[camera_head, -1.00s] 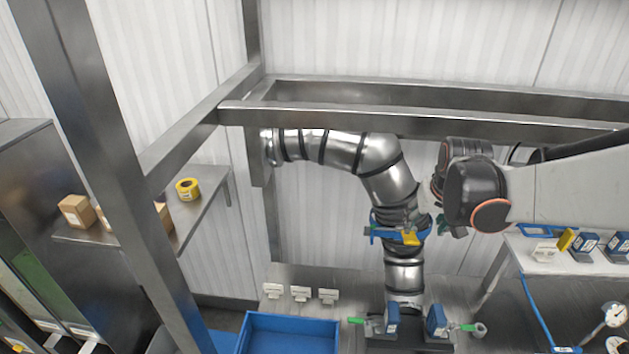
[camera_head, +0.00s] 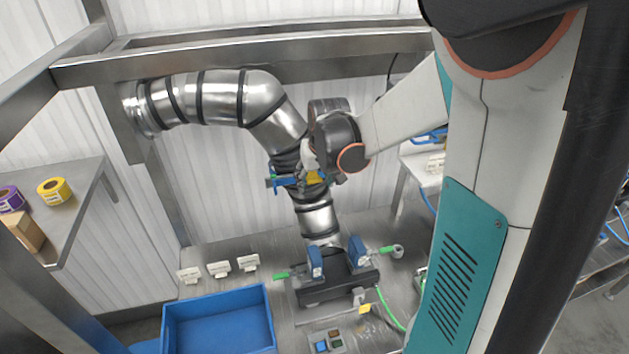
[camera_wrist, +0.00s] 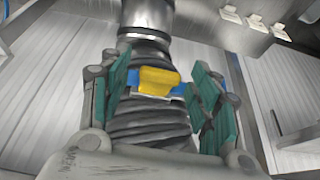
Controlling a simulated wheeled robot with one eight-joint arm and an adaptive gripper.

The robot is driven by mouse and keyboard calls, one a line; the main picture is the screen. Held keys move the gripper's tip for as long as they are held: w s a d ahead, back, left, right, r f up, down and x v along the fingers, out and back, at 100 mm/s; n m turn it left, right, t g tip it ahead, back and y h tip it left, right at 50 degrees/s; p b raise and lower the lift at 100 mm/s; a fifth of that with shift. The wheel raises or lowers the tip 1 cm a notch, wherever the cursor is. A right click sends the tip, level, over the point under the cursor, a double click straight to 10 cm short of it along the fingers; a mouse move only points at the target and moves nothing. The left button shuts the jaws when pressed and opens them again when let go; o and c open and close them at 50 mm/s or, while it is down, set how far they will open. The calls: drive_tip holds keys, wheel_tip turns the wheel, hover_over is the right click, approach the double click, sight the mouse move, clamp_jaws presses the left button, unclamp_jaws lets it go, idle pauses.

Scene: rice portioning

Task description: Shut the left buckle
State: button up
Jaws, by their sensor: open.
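At the foot of the metal duct (camera_head: 317,221) are two blue latch blocks with green handles. The left one (camera_head: 315,263) has its green handle (camera_head: 283,276) sticking out left; the right one (camera_head: 360,252) has its handle out right. I cannot tell whether either is latched. Higher up, a blue band (camera_head: 285,183) with a yellow piece (camera_head: 316,177) crosses the flexible part of the duct. The wrist view shows this yellow piece (camera_wrist: 158,80) between the teal finger pads. My gripper (camera_wrist: 160,103) is open there; contact with the piece cannot be told.
A blue bin (camera_head: 218,318) stands on the bench at lower left, with several white fittings (camera_head: 220,268) behind it. A steel beam (camera_head: 270,63) runs above the duct. A side shelf (camera_head: 80,200) holds tape rolls. My arm covers much of the right.

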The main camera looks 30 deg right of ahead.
clamp_jaws()
